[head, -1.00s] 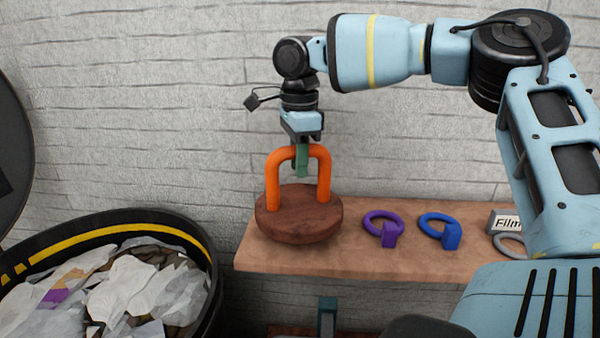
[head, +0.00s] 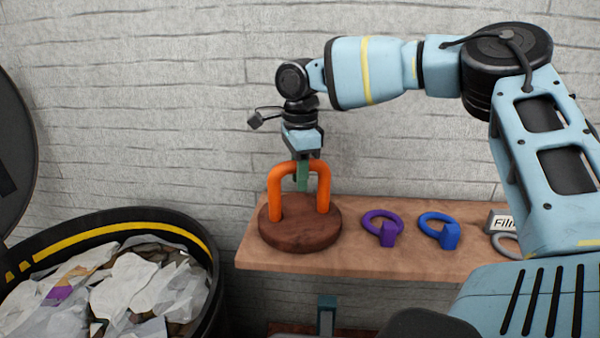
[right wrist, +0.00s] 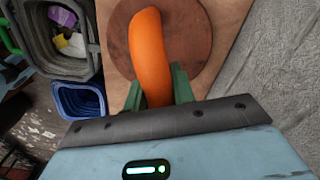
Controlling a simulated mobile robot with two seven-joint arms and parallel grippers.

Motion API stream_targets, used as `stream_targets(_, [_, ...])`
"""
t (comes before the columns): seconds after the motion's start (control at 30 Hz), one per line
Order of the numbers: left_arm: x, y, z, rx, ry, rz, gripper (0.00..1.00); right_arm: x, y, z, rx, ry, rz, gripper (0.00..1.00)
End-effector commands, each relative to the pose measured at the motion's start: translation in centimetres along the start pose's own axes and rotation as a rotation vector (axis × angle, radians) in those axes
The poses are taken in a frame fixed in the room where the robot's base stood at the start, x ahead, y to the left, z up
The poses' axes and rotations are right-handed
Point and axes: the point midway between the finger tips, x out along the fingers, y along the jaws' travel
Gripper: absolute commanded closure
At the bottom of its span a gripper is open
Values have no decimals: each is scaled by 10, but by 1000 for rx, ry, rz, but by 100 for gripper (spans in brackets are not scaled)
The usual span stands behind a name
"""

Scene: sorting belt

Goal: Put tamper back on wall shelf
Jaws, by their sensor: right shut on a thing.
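The tamper has a round dark wooden base (head: 300,232) and an orange arched handle (head: 323,190). My right gripper (head: 302,178) is shut on the top of the handle from above. In the right wrist view its green fingers (right wrist: 158,88) stand on both sides of the orange handle (right wrist: 150,50). The tamper is upright at the left end of the wooden wall shelf (head: 350,258). Its base looks very close to the shelf top or touching it; I cannot tell which. My left gripper is not in view.
A purple ring (head: 381,224), a blue ring (head: 440,230) and a label block (head: 500,222) sit on the shelf to the right. A round bin (head: 200,230) of crumpled waste stands left. A blue crate (right wrist: 80,100) shows in the right wrist view.

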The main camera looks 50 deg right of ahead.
Motion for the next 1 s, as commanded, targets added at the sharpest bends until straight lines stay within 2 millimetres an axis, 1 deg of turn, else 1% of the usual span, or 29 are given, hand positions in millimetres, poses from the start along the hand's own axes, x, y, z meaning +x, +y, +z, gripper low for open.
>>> stream_targets(0.03, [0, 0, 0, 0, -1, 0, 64, -2, 0, 1, -1, -2, -4, 100])
stream_targets(0.2, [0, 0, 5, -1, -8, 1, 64, 2, 0, 1, -1, -2, -3, 100])
stream_targets(0.23, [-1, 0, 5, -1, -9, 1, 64, 3, 0, 0, 0, 0, 0, 72])
stream_targets(0.37, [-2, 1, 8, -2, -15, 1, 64, 3, 0, 0, 0, 0, 0, 55])
stream_targets(0.4, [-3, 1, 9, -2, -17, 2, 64, 3, 0, 0, 0, 0, 0, 53])
stream_targets(0.67, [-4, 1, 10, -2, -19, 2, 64, 2, 0, 0, 0, 0, 0, 53])
stream_targets(0.77, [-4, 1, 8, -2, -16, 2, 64, -4, 0, 0, 0, 0, -2, 53])
stream_targets(0.87, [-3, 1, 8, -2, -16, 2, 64, -14, -1, 0, -1, 1, -3, 53])
stream_targets(1.0, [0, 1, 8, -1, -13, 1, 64, -40, -1, 1, 0, 1, -3, 53])
